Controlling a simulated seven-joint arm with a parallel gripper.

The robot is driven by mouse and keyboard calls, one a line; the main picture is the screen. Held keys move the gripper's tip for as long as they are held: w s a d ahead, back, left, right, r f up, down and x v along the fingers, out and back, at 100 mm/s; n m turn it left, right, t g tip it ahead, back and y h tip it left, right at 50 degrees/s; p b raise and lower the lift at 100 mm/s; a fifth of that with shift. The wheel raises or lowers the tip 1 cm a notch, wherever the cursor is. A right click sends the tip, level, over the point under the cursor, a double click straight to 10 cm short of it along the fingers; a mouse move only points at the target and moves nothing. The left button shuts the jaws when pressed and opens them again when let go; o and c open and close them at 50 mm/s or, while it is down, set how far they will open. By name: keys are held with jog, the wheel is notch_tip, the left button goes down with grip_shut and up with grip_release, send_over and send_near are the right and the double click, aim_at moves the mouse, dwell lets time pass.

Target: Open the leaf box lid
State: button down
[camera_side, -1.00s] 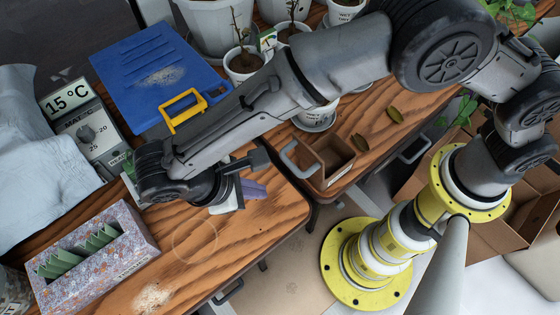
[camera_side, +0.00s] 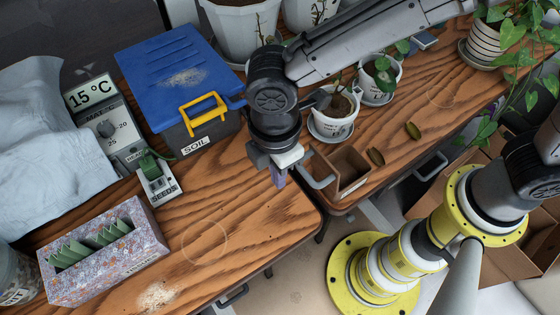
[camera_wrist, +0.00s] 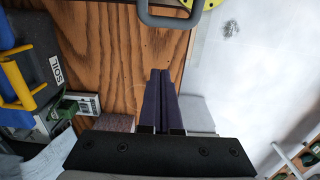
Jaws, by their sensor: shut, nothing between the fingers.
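A small brown wooden box (camera_side: 351,188) with a grey U-shaped handle (camera_side: 322,181) on its left side stands near the table's front edge. Its top looks open and its label is too small to read. I cannot tell whether it is the leaf box; no separate lid shows on it. My gripper (camera_side: 279,181) is shut and empty, its purple fingers pointing down just left of the handle. In the wrist view the shut fingertips (camera_wrist: 160,73) are over the wood, and the handle (camera_wrist: 170,21) is at the top edge, apart from them.
A SOIL box (camera_side: 207,138) with a blue lid (camera_side: 175,75) and yellow handle (camera_side: 203,113) stands behind left. A SEEDS device (camera_side: 158,181) and a speckled box (camera_side: 105,271) of green packets are at left.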

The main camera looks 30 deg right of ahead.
aim_at(306, 171)
jog(key=d+f, duration=0.3)
jog(key=d, duration=0.1)
jog(key=shift+f, duration=0.35)
jog(key=shift+d+r, duration=0.8)
jog(key=shift+d, duration=0.35)
